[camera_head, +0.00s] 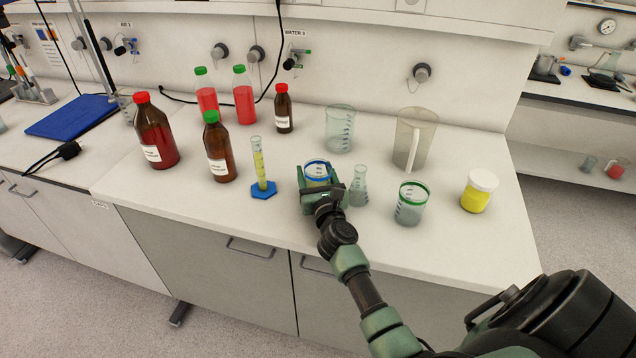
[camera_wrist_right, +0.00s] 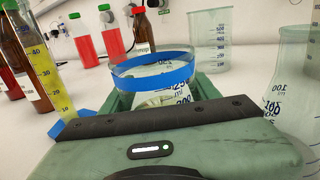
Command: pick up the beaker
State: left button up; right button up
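A clear beaker with a blue band at its rim (camera_head: 317,170) stands near the front of the bench, between the fingers of my right gripper (camera_head: 321,185). The wrist view shows the blue-banded beaker (camera_wrist_right: 155,72) with a green finger on each side of it; whether both touch the glass is hard to tell. Its lower part is hidden by my gripper. A green-banded beaker (camera_head: 409,207) stands to the right, and a larger plain beaker (camera_head: 340,128) stands behind. My left gripper is out of view.
An Erlenmeyer flask (camera_head: 359,188) stands close right of my gripper. A graduated cylinder (camera_head: 259,167) is to the left, with brown bottles (camera_head: 218,152) beyond. A pitcher (camera_head: 412,140) and a yellow jar (camera_head: 478,192) stand on the right. The bench's front strip is clear.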

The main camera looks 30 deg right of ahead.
jog(key=shift+c, duration=0.4)
jog(key=shift+r, duration=0.15)
jog(key=shift+r+p, duration=0.65)
jog(key=shift+r, duration=0.1)
notch_tip(320, 180, up, 23)
jog(key=p, duration=1.1)
jog(key=shift+r, duration=0.1)
